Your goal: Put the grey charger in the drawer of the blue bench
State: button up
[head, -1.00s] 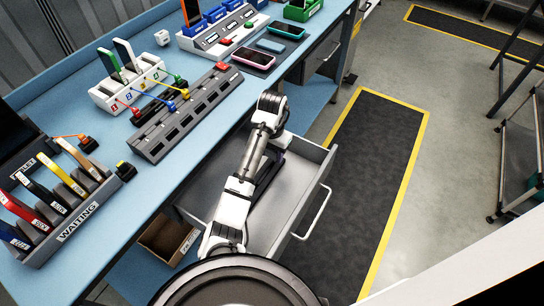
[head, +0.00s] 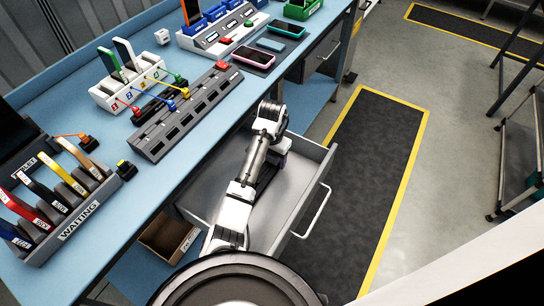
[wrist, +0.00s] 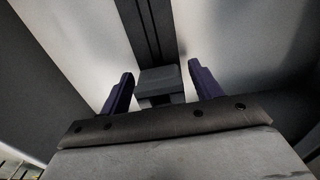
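The grey charger (wrist: 158,80) is a small grey block between the two purple fingertips of my gripper (wrist: 160,86) in the wrist view. In the head view my gripper (head: 284,147) reaches down into the open grey drawer (head: 308,205) of the blue bench (head: 225,140). The charger is hidden there behind my arm. Pale drawer surfaces show beyond the charger in the wrist view; I cannot tell whether it touches the drawer floor.
The bench top holds a grey slotted rack (head: 187,110), a white cable station (head: 128,86), a tray marked WAITING (head: 75,220) and several phones. A cardboard box (head: 168,238) sits below. A black mat (head: 370,170) covers the floor right of the drawer.

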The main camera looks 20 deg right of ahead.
notch_tip(320, 180, up, 13)
dwell(0.8)
jog(key=shift+r, duration=0.1)
